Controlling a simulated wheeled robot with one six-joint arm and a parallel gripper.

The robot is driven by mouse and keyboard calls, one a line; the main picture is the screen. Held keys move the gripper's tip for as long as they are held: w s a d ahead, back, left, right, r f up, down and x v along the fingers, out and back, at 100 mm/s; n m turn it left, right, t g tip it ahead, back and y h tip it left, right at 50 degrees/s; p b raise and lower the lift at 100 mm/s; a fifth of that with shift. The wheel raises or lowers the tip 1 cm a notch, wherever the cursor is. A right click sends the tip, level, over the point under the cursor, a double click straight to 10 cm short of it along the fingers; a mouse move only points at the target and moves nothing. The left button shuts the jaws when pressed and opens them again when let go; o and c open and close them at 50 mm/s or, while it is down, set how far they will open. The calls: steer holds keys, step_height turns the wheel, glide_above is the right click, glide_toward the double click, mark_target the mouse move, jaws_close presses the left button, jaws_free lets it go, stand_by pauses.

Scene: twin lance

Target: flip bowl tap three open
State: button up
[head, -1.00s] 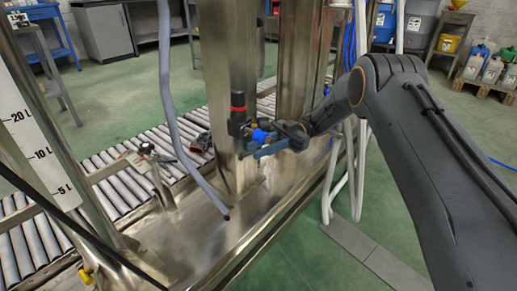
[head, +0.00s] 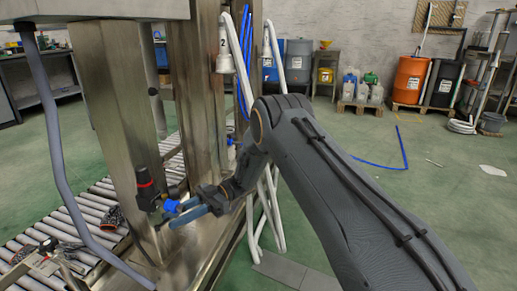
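A black cylindrical unit with a red ring (head: 147,188) is mounted on the steel column in the head view. A small bright blue part (head: 172,205) sits just to its lower right; it may be the tap's handle, but this is too small to be sure. My gripper (head: 178,218) is right beside this blue part, its blue-grey finger pointing left at it. I cannot tell whether it touches the part or how far its fingers are apart. No number three shows on the unit.
Steel columns (head: 130,120) rise close behind my gripper. A grey hose (head: 57,150) hangs at the left beside the roller conveyor (head: 70,215). White pipes (head: 265,210) stand right of the gripper. Green floor (head: 430,200) is mostly open at the right.

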steer(key=d+m+t+y+p, duration=0.3)
steer(key=d+m+t+p, duration=0.25)
steer(key=d+p, duration=0.3)
steer(key=w+d+r+m+t+h+p, duration=0.3)
steer(key=w+d+r+m+t+h, duration=0.15)
steer(key=w+r+t, duration=0.55)
steer(key=s+d+r+m+t+h+p, duration=0.1)
steer(key=s+d+r+m+h, duration=0.1)
steer(key=d, duration=0.3)
steer(key=s+d+r+m+t+h+p, duration=0.1)
steer(key=s+d+r+m+t+h, duration=0.1)
steer(key=d+h, duration=0.3)
steer(key=shift+s+d+r+m, duration=0.3)
steer(key=shift+d+r+m, duration=0.3)
steer(key=shift+r+m, duration=0.25)
steer(key=shift+r+t, duration=0.15)
steer(key=shift+t, duration=0.2)
